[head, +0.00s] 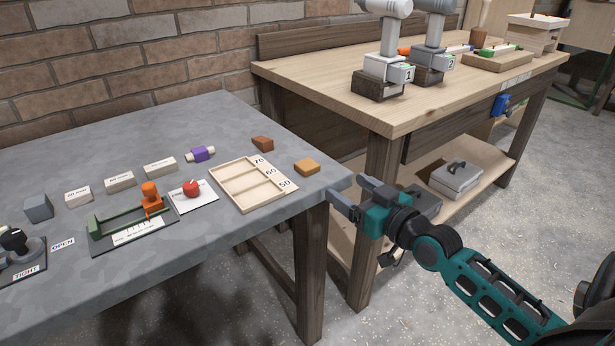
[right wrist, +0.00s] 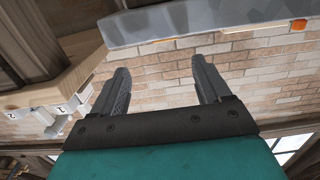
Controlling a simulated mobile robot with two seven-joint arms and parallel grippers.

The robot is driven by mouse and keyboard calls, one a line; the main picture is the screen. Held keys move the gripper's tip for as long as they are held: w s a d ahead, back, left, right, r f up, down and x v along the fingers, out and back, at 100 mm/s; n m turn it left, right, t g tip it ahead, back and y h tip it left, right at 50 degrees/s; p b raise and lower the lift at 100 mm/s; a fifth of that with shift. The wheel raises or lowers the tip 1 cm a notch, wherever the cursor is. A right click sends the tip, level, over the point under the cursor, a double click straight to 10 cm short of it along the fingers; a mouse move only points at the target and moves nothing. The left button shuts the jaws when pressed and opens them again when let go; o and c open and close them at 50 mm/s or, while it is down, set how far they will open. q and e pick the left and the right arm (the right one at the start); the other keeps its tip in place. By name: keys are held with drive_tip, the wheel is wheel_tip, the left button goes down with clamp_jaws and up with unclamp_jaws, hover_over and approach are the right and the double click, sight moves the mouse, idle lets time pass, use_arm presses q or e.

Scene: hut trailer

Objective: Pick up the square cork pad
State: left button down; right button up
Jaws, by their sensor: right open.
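A small tan-orange square block (head: 306,167), which looks like the square cork pad, lies on the grey table (head: 230,115) near its right corner. My right gripper (head: 350,194) is open and empty, just off the table's right corner, to the right of and nearer than the pad. The two are apart. In the right wrist view the open fingers (right wrist: 160,85) have nothing between them. My left gripper is not in view.
A brown wedge-like block (head: 262,143) and a wooden tray marked 70, 60, 50 (head: 222,174) lie close to the pad. A wooden workbench (head: 330,88) with power tools stands behind.

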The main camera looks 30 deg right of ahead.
sight(312, 167)
drive_tip(key=w, duration=0.4)
drive_tip(key=w+b, duration=0.1)
drive_tip(key=w, duration=0.1)
drive_tip(key=shift+w+a+f, duration=0.15)
drive_tip(key=shift+w+a, duration=0.2)
drive_tip(key=shift+w, duration=0.05)
drive_tip(key=w, duration=0.2)
drive_tip(key=w+a, duration=0.1)
drive_tip(key=w, duration=0.1)
drive_tip(key=shift+w+f+b, duration=0.1)
drive_tip(key=shift+w+b, duration=0.05)
drive_tip(key=shift+b, duration=0.25)
drive_tip(key=shift+w, duration=0.4)
drive_tip(key=shift+c, duration=0.3)
drive_tip(key=c, duration=1)
